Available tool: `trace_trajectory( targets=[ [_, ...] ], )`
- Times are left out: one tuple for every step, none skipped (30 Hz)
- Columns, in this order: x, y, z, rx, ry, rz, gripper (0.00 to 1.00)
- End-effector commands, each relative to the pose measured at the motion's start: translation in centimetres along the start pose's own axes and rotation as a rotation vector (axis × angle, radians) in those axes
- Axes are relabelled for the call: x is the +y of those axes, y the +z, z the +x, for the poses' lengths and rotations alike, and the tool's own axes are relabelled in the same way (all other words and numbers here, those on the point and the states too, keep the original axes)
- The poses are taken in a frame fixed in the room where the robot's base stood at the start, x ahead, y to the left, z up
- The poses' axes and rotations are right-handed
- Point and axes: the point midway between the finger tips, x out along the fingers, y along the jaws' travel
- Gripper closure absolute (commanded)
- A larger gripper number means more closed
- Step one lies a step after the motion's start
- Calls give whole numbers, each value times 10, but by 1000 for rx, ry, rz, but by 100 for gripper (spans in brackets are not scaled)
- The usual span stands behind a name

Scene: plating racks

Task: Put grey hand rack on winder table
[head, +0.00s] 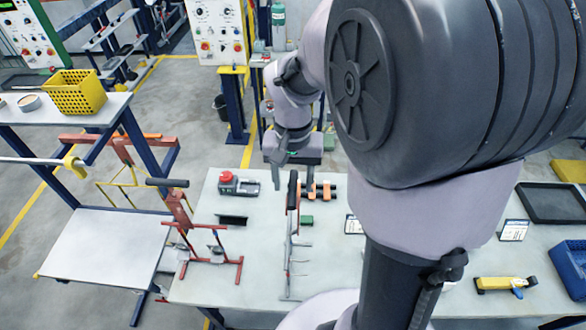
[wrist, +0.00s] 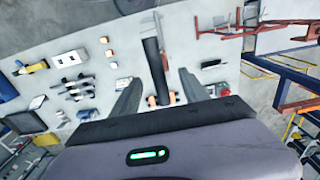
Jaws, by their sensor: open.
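The grey hand rack, a thin grey rod with small side hooks (head: 289,262) and a black handle, stands or lies on the pale worktable (head: 335,275) in the head view. Its black handle (wrist: 156,70) shows between my two fingers in the wrist view. My gripper (head: 279,170) is just beyond the handle's far end in the head view. In the wrist view my gripper (wrist: 162,92) is open and empty, its fingers apart on either side of the handle. I cannot tell how far it is above the handle. Which table is the winder table is not clear from the frames.
A red rack (head: 208,258) stands left of the grey one. A red-button box (head: 238,185), orange-ended parts (head: 325,190) and a yellow tool (head: 505,284) lie on the worktable. At left are a lower white table (head: 105,250) and a shelf with a yellow basket (head: 75,92).

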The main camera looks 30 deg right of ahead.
Motion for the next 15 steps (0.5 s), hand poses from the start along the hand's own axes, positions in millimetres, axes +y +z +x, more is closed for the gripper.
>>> trace_trajectory(
  targets=[
    [0, -1, -16, 4, -2, 1, 48],
    [0, -1, -23, 3, -2, 1, 48],
    [0, -1, -32, 3, -1, 0, 48],
    [0, -1, -37, 3, -1, 0, 48],
    [0, -1, -42, 2, -1, 1, 48],
    [0, 0, -47, 1, -1, 1, 48],
    [0, 0, -50, 1, -1, 0, 48],
    [-1, 1, -53, 4, -3, -2, 48],
    [-3, 6, -59, 15, -12, -8, 48],
    [-6, 13, -66, 33, -26, -17, 48],
    [-11, 23, -73, 57, -46, -31, 48],
    [-18, 41, -85, 98, -82, -54, 48],
    [-24, 57, -92, 131, -115, -72, 48],
    [-29, 73, -99, 165, -149, -92, 48],
    [-34, 94, -106, 209, -194, -117, 48]
  ],
)
